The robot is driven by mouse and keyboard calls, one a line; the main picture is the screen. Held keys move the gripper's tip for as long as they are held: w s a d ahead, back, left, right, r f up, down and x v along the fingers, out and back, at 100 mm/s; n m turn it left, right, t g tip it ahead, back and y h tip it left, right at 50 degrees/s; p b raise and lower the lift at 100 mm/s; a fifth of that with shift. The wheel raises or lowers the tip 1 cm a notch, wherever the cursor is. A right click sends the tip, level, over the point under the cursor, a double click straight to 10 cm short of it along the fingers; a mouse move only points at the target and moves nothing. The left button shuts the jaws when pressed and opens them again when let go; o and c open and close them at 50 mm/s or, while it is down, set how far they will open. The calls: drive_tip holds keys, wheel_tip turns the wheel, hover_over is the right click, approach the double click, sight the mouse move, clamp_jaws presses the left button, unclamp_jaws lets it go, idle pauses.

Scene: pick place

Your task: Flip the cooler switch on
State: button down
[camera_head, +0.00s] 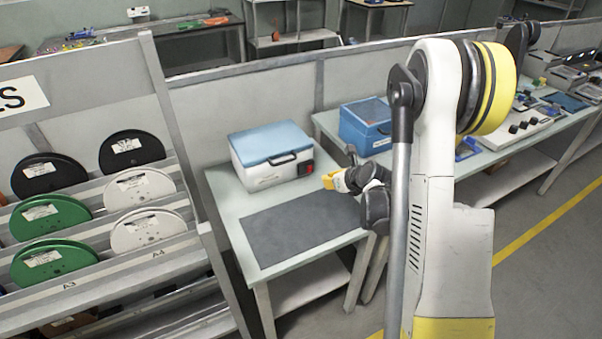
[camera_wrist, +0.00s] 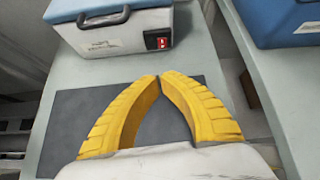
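The cooler (camera_head: 272,155) is a white box with a blue lid and a dark handle, standing at the back of a pale table. Its red switch (camera_head: 306,168) is at the right end of its front face. In the wrist view the cooler (camera_wrist: 112,35) is at the top, and the red switch (camera_wrist: 157,41) in a dark frame lies just beyond my fingertips. The switch's position is too small to tell. My gripper (camera_head: 327,181) has yellow fingers and is right of the switch in the head view. In the wrist view my gripper (camera_wrist: 159,77) is shut and empty, its tips together, apart from the cooler.
A dark mat (camera_head: 297,226) lies on the table in front of the cooler. A blue box (camera_head: 366,126) stands on the neighbouring table to the right. A rack of reels (camera_head: 143,229) stands left. The table around the mat is clear.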

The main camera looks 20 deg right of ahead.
sight(309, 171)
drive_tip(key=shift+d+f+m, duration=0.15)
drive_tip(key=shift+f+m, duration=0.35)
drive_tip(key=shift+f, duration=0.05)
drive_tip(key=shift+w, duration=0.1)
drive_tip(key=b+x, duration=0.3)
drive_tip(key=x, duration=0.7)
drive_tip(key=shift+f+b, duration=0.1)
drive_tip(key=shift+b, duration=0.25)
drive_tip(key=w, duration=0.2)
drive_tip(key=shift+w+b, duration=0.3)
drive_tip(key=shift+b, duration=0.05)
drive_tip(key=shift+w+r, duration=0.45)
drive_tip(key=shift+w, duration=0.25)
